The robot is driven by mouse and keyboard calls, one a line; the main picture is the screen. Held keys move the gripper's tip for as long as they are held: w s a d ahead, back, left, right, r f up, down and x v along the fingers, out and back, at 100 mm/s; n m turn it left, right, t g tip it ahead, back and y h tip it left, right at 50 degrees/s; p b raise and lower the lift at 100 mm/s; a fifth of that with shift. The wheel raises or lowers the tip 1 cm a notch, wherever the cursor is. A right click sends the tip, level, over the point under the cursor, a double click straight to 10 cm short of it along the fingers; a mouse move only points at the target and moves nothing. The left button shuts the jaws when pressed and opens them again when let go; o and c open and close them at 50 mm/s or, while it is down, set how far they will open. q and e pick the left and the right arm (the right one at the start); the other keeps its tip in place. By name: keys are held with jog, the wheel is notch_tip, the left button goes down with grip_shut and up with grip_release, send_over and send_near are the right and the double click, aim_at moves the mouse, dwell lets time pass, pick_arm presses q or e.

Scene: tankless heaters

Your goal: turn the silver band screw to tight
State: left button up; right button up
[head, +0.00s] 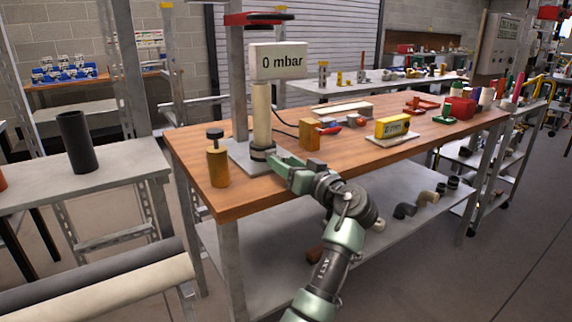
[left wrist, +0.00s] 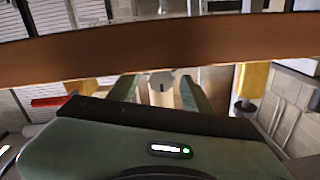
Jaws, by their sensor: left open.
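A beige upright pipe (head: 261,112) stands on a grey plate (head: 238,156) on the workbench, with a dark collar (head: 257,153) around its foot. My left gripper (head: 274,164) is at the right of the pipe's foot, close to the collar. In the left wrist view my left gripper (left wrist: 161,92) is open, with one green finger on each side of a small grey screw head (left wrist: 161,80). The pale pipe (left wrist: 160,97) shows behind it. I cannot tell whether the fingers touch the screw. The band is too small to make out in the head view.
A sign (head: 279,61) reading "0 mbar" is above the pipe. A brass cylinder with a dark knob (head: 217,165) stands to the left. A wooden block (head: 311,137), red-handled tool (head: 329,130) and yellow meter (head: 392,126) lie to the right. The bench edge is close under my wrist.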

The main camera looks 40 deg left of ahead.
pick_arm(q)
jog(key=shift+a, duration=0.1)
grip_shut()
jog(key=shift+m+p, duration=0.4)
pick_arm(e)
jog(key=shift+w+r, duration=0.1)
pick_arm(q)
jog(key=m+p, duration=0.2)
jog(key=shift+r+m, duration=0.1)
jog(key=shift+m, duration=0.2)
jog(key=m+p, duration=0.2)
jog(key=m, duration=0.1)
jog(key=shift+p, duration=0.4)
jog(key=shift+f+m, duration=0.2)
jog(key=shift+m, duration=0.2)
pick_arm(e)
notch_tip(320, 180, down, 18)
jog(key=g, duration=0.1)
jog(key=shift+s+a+r, duration=0.15)
jog(key=shift+s+r, duration=0.05)
jog(key=shift+s, duration=0.1)
